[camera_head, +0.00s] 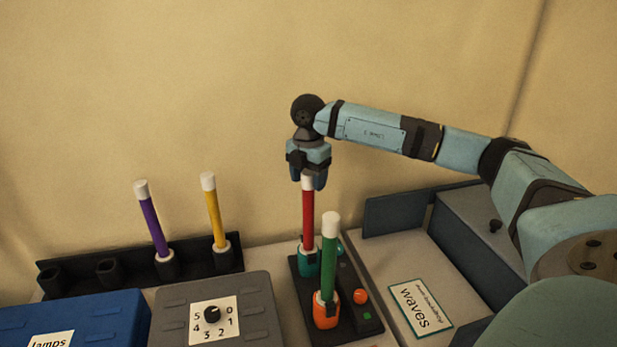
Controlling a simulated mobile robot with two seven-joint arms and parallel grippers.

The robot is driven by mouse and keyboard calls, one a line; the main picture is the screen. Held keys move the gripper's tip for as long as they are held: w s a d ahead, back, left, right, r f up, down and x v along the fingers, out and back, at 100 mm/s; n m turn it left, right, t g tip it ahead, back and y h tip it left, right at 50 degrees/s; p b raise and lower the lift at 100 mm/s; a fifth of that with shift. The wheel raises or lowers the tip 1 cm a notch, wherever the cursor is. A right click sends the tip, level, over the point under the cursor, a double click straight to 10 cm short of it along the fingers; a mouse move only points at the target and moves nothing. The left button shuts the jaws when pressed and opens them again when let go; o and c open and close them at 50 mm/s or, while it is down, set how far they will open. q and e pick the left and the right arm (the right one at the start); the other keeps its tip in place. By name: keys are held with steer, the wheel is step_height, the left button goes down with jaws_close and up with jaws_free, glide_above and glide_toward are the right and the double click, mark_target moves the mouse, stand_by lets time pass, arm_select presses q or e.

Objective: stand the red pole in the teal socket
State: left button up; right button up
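The red pole (308,215) has a white cap and is upright. Its lower end meets the teal socket (307,263) at the back of a dark base plate (365,326); the green pole partly covers this area, and I cannot tell how deep the pole sits. My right gripper (308,181) points down from above, shut on the red pole at its white cap. My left gripper is not in view.
A green pole (329,262) stands in an orange socket (326,311) just in front. Purple (153,226) and yellow (215,218) poles stand in a black rack (200,262). A dial box (258,290), blue lamps box (110,312) and waves tray (385,262) surround the plate.

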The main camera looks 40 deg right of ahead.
steer(key=shift+o, duration=0.2)
steer(key=shift+r, duration=0.1)
step_height(320, 180, up, 14)
steer(key=shift+b, duration=0.4)
steer(key=shift+f, duration=0.25)
stand_by(0.5)
